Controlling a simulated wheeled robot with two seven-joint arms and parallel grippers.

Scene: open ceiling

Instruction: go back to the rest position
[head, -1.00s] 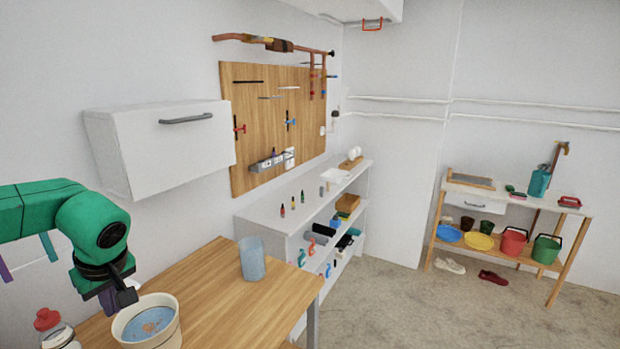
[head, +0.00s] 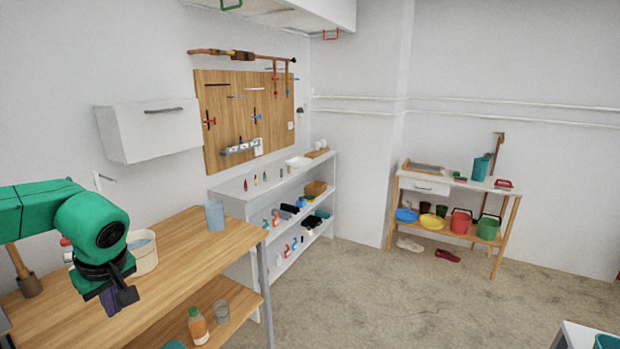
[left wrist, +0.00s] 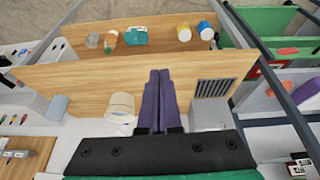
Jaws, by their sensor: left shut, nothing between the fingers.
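My left gripper (head: 112,300) is at the lower left of the head view, on the green arm. It is in front of the wooden table (head: 185,255) as seen from the head. In the left wrist view its purple fingers (left wrist: 158,100) are together with nothing between them, above the table. A white pot (head: 143,258) with blue contents stands on the table behind the gripper and is partly hidden by it. My right gripper does not show.
An orange bottle (head: 198,326) and a clear glass (head: 221,311) are on the lower shelf. A white shelf unit (head: 232,200) stands beyond. The floor between is clear.

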